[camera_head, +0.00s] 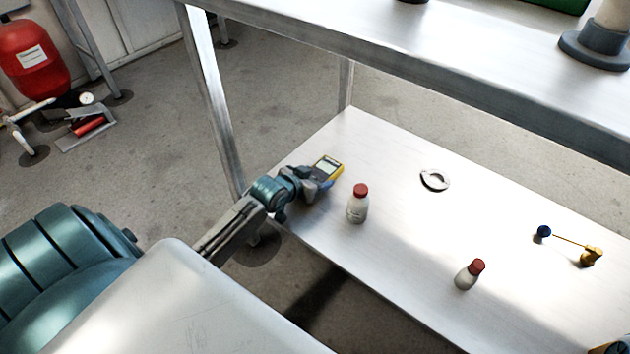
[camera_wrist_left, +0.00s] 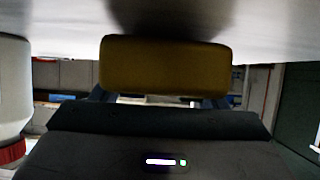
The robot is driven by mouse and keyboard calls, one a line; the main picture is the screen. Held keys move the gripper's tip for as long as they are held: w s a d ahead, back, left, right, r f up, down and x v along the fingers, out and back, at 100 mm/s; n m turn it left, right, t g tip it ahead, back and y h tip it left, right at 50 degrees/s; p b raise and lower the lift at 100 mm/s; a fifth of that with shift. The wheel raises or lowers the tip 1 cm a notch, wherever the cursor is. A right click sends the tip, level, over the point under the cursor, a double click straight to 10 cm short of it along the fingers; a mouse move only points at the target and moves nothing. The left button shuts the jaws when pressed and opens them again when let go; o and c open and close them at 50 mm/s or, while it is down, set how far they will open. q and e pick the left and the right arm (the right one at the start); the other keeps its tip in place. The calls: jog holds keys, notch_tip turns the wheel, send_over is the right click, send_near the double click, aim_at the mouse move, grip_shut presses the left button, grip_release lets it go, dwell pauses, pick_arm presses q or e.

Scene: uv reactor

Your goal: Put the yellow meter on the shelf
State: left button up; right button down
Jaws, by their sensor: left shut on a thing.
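The yellow meter (camera_head: 328,168) has a grey screen and is at the left end of the lower metal shelf (camera_head: 400,215) in the head view. My left gripper (camera_head: 316,180) is shut on it. In the left wrist view the meter (camera_wrist_left: 165,66) shows as a dark yellow block between the fingers of my left gripper (camera_wrist_left: 165,98). The white surface borders the meter's edge there, with a dark shadow beside it. I cannot tell whether the meter touches the shelf.
A white bottle with a red cap (camera_head: 358,204) stands close to the right of my left gripper. A second bottle (camera_head: 469,274), a metal ring (camera_head: 435,180) and a brass valve part (camera_head: 590,256) lie farther right. An upper shelf (camera_head: 430,60) overhangs the back. A table leg (camera_head: 212,100) stands left.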

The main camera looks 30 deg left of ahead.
pick_arm(q)
jog(key=shift+f, duration=0.1)
dwell(0.3)
jog(key=o, duration=1.1)
jog(key=shift+f, duration=0.15)
jog(key=shift+o, duration=0.2)
